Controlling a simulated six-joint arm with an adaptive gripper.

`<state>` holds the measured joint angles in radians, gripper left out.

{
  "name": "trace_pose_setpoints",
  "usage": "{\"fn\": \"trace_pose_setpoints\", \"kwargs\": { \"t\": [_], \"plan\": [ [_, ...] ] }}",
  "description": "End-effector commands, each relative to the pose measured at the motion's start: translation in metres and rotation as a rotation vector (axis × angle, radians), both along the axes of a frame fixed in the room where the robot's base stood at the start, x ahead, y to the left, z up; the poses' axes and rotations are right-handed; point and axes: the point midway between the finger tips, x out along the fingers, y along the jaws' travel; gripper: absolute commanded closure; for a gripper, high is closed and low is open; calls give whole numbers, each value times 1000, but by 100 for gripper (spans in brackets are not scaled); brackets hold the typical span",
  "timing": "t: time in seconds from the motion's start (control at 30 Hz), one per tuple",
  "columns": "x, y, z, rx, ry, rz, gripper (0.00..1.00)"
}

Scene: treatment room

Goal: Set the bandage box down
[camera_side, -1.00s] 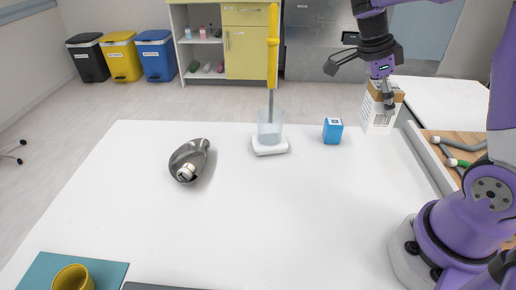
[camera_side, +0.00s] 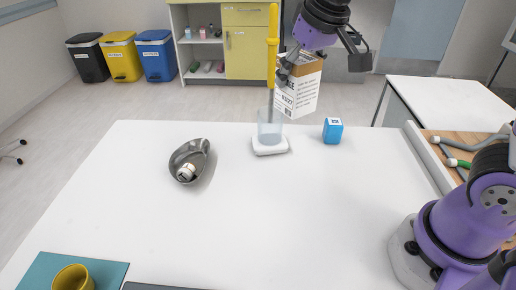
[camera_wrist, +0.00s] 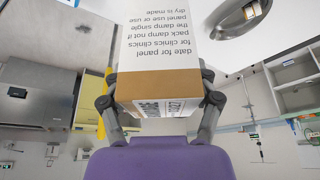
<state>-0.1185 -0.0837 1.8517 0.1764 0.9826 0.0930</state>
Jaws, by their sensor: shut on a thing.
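The bandage box (camera_side: 298,92) is a white carton with a brown end and printed text. In the side view it hangs tilted in the air beyond the beaker and the blue box. My gripper (camera_side: 287,66) is shut on it near its brown end. In the wrist view the box (camera_wrist: 165,50) fills the middle, with one finger of my gripper (camera_wrist: 158,100) on each side. The white table (camera_side: 250,205) lies lower and nearer in the side view.
A beaker (camera_side: 270,130) on a white base holds a tall yellow-handled tool (camera_side: 273,45). A small blue box (camera_side: 333,131) stands to its right. A metal dish (camera_side: 200,148) with a small bottle is at left, a yellow cup (camera_side: 73,278) at front left. The table's middle is clear.

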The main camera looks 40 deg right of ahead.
Motion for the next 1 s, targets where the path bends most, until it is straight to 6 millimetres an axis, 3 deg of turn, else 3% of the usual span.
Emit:
{"fn": "trace_pose_setpoints", "kwargs": {
  "t": [0.1,0.27,0.4,0.5,0.6,0.8,0.87,1.0],
  "plan": [
    [9,59,2,0,4,285,80],
    [10,146,-7,0,7,509,80],
    [-7,226,-19,-1,7,671,80],
    [-27,274,-28,-1,8,770,80],
    [-47,309,-35,0,8,845,80],
    [-71,342,-44,0,6,920,80],
    [-69,344,-47,0,7,925,80],
    [-43,335,-65,0,9,920,80]
  ]
}}
